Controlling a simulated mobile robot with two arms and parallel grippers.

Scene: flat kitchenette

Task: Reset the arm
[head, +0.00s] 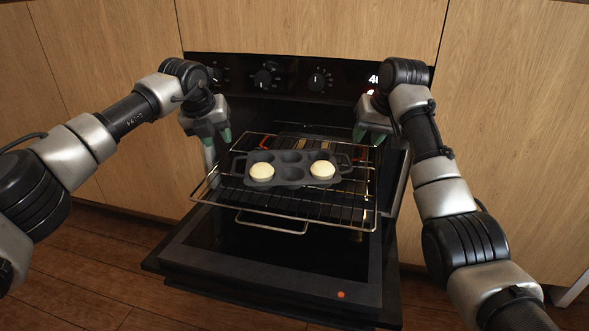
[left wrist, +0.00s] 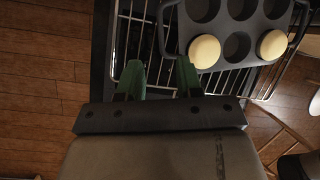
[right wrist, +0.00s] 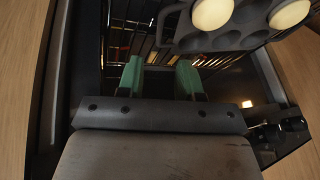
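My left gripper (head: 216,138) is above the left side of the pulled-out oven rack, fingers pointing down. In the left wrist view its two green fingers (left wrist: 160,77) are apart with nothing between them. My right gripper (head: 369,137) is above the right side of the rack, at about the same height. In the right wrist view its green fingers (right wrist: 160,76) are also apart and empty. A dark muffin tray (head: 291,181) lies on the rack between the grippers, touched by neither. Two pale round pieces (head: 262,172) sit in its front cups.
The wire rack (head: 270,227) sticks out above the lowered oven door (head: 270,273). The control panel with knobs (head: 318,80) is behind the grippers. Wooden cabinet fronts (head: 110,120) flank the oven. The space above the tray is free.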

